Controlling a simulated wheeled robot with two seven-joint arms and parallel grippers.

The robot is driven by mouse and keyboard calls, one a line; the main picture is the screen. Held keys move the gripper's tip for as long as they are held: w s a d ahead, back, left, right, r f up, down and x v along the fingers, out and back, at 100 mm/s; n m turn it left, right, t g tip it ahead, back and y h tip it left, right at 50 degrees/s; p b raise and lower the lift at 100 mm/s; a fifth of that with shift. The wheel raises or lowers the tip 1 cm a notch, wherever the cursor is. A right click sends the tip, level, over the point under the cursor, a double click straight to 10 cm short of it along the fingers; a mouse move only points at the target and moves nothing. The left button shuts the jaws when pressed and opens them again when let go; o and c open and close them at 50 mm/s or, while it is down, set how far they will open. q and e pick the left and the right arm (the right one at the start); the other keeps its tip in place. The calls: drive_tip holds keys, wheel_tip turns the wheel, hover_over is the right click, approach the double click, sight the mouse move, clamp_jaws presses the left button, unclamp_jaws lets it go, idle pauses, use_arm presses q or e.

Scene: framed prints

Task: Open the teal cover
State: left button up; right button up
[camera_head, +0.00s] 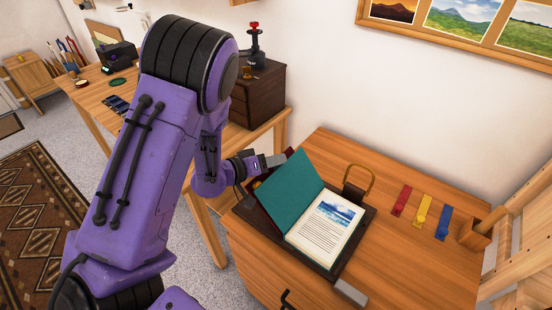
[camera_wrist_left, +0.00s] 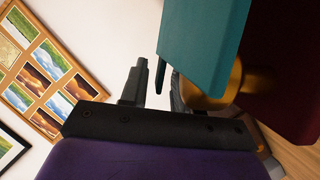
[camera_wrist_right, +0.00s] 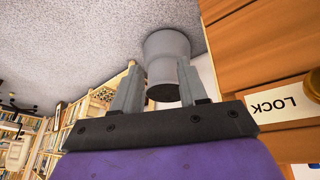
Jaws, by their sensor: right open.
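An open book (camera_head: 326,228) with printed text and a blue seascape picture lies on a dark tray (camera_head: 250,214). Its teal cover (camera_head: 290,190) stands raised and tilted to the left of the pages. My left gripper (camera_head: 275,160) is at the cover's far upper edge, on its outer side. In the left wrist view the teal cover (camera_wrist_left: 205,40) partly hides one finger; a gap shows between the fingers, and I see no grip on the cover. My right gripper (camera_wrist_right: 158,90) is open, away from the book, near a wooden front labelled LOCK (camera_wrist_right: 278,103).
A brass-coloured arch (camera_head: 360,178) stands behind the book. Red, yellow and blue tags (camera_head: 422,211) lie to its right, beside a wooden holder (camera_head: 475,236). A dark chest (camera_head: 257,95) stands at the back left. A grey bin-like cylinder (camera_wrist_right: 168,60) shows beyond my right fingers.

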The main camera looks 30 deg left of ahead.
use_arm(q)
drive_tip(key=shift+w+d+f, duration=0.1)
drive_tip(key=shift+w, duration=0.2)
drive_tip(key=shift+s, duration=0.1)
clamp_jaws()
idle(1.2)
